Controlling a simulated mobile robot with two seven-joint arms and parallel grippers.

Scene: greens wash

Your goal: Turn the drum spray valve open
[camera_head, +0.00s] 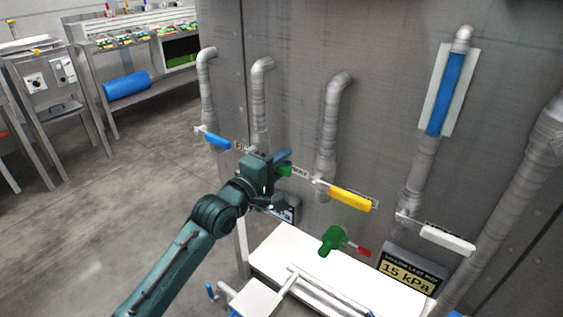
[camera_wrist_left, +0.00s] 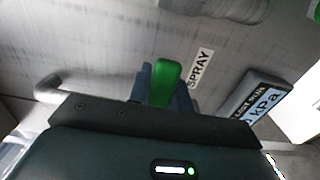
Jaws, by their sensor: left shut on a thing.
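The spray valve's green handle (camera_head: 285,170) shows beside my gripper in the head view, low on the grey wall of the machine. In the left wrist view the green handle (camera_wrist_left: 163,82) lies between the two fingers, with a SPRAY label (camera_wrist_left: 199,68) just right of it. My left gripper (camera_head: 281,161) is shut on this handle, its arm reaching up from the lower left. The gripper hides part of the valve and the lower end of its pipe (camera_head: 260,100). My right gripper is not in view.
Other levers sit near: blue (camera_head: 217,140) to the left, yellow (camera_head: 350,198) and white (camera_head: 447,241) to the right. A 15 kPa display (camera_head: 408,272), a green fitting (camera_head: 332,240) and a white surface (camera_head: 275,250) are below. Floor (camera_head: 110,210) at left is open.

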